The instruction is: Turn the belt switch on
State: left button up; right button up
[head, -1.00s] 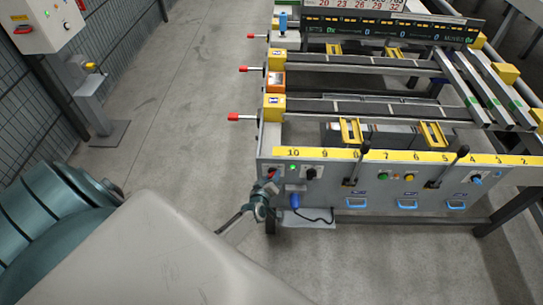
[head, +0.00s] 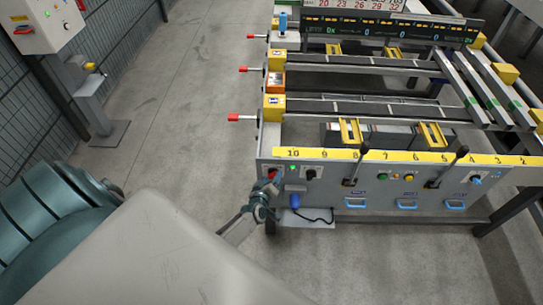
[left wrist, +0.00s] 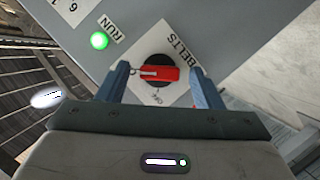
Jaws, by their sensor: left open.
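The belt switch is a red handle (left wrist: 160,74) on a round black base, on a white plate marked BELTS, in the left wrist view. The handle lies roughly level across the picture; the small marking beside the base is too small to read surely. In the head view the red switch (head: 272,173) is at the left end of the table's front panel. My left gripper (head: 268,188) is open in front of it. In the left wrist view its two blue fingers stand on either side of the handle, apart from it as far as I can tell. My right gripper is not in view.
A lit green RUN lamp (left wrist: 99,41) is beside the switch. A black knob (head: 311,173), levers and buttons follow to the right on the panel (head: 335,182). Red-tipped rods (head: 240,117) stick out left of the table.

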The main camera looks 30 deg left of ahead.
pick_arm(q)
jog(key=p+v, duration=0.1)
jog(key=v, duration=0.9)
jog(key=shift+s+f, duration=0.1)
jog(key=shift+s, duration=0.05)
jog(key=s+d+f+m+g+h+b, duration=0.25)
jog(key=s+f+m+g, duration=0.25)
jog(key=s+f, duration=0.95)
jog(key=s+d+f+m+g+h+b, duration=0.1)
jog(key=s+f+m+g+b, duration=0.35)
jog(key=s+f, duration=1)
jog(key=s+f+m+g+b, duration=0.1)
jog(key=s+f+m+g, duration=0.2)
jog(key=s+f, duration=0.5)
jog(key=s, duration=0.3)
jog(key=shift+s+a+f+b, duration=0.3)
jog(key=shift+s+f+b, duration=0.05)
jog(key=shift+f+b, duration=0.05)
jog(key=shift+w+g+y, duration=0.1)
jog(key=shift+g+y, duration=0.15)
